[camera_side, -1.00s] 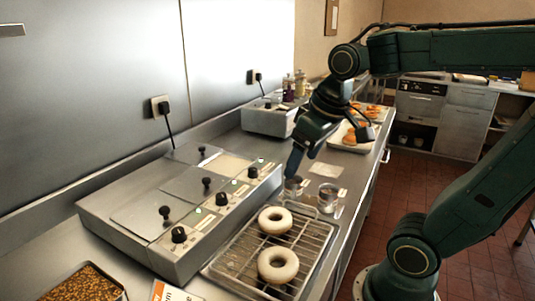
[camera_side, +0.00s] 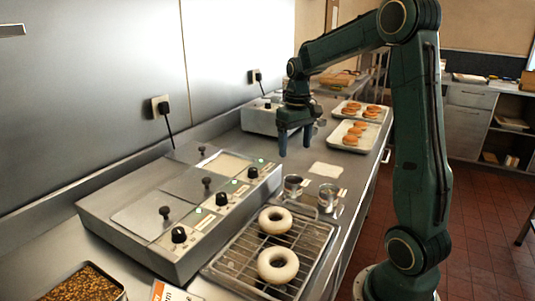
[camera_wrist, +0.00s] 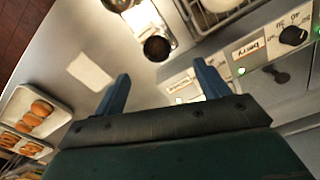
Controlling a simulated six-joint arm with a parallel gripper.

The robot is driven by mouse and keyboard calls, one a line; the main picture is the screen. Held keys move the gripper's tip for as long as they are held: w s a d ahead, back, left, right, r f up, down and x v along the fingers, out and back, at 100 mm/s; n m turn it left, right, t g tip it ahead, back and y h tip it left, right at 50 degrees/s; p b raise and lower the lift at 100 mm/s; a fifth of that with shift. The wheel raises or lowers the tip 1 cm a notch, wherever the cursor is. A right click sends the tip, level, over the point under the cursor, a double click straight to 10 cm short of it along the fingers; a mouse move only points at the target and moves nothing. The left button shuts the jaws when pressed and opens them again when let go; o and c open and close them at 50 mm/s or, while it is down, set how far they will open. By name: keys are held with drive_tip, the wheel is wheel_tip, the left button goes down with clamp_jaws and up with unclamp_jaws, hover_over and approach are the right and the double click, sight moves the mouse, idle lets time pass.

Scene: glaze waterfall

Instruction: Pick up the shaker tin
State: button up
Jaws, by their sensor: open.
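Two small metal tins stand on the steel counter behind the wire rack: a left tin (camera_side: 292,188) and a right tin (camera_side: 328,198). I cannot tell which is the shaker tin. In the wrist view one round tin with a dark brown inside (camera_wrist: 157,48) lies just beyond my fingertips, and another dark round opening (camera_wrist: 120,3) is cut by the top edge. My gripper (camera_side: 295,148) hangs above the counter, behind and above the left tin, fingers pointing down. Its two blue fingers also show apart and empty in the wrist view (camera_wrist: 161,72).
A wire rack (camera_side: 240,262) with two white-glazed doughnuts stands in front of the tins. A steel warmer with lids and knobs (camera_side: 140,250) is at left. Trays of browned pastries (camera_side: 338,139) lie farther back. A pale card (camera_side: 325,170) lies flat behind the tins.

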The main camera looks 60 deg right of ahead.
sight(294, 185)
drive_tip(key=shift+d+f, duration=0.15)
drive_tip(key=shift+f, duration=1.4)
drive_tip(key=shift+d+f, duration=0.2)
drive_tip(key=shift+f, duration=1.35)
drive_tip(key=shift+d+f, duration=0.15)
drive_tip(key=shift+f, duration=1.4)
drive_tip(key=shift+w+a+f, duration=0.1)
drive_tip(key=shift+f, duration=2.5)
drive_tip(key=c, duration=1.2)
drive_tip(key=shift+r, duration=0.1)
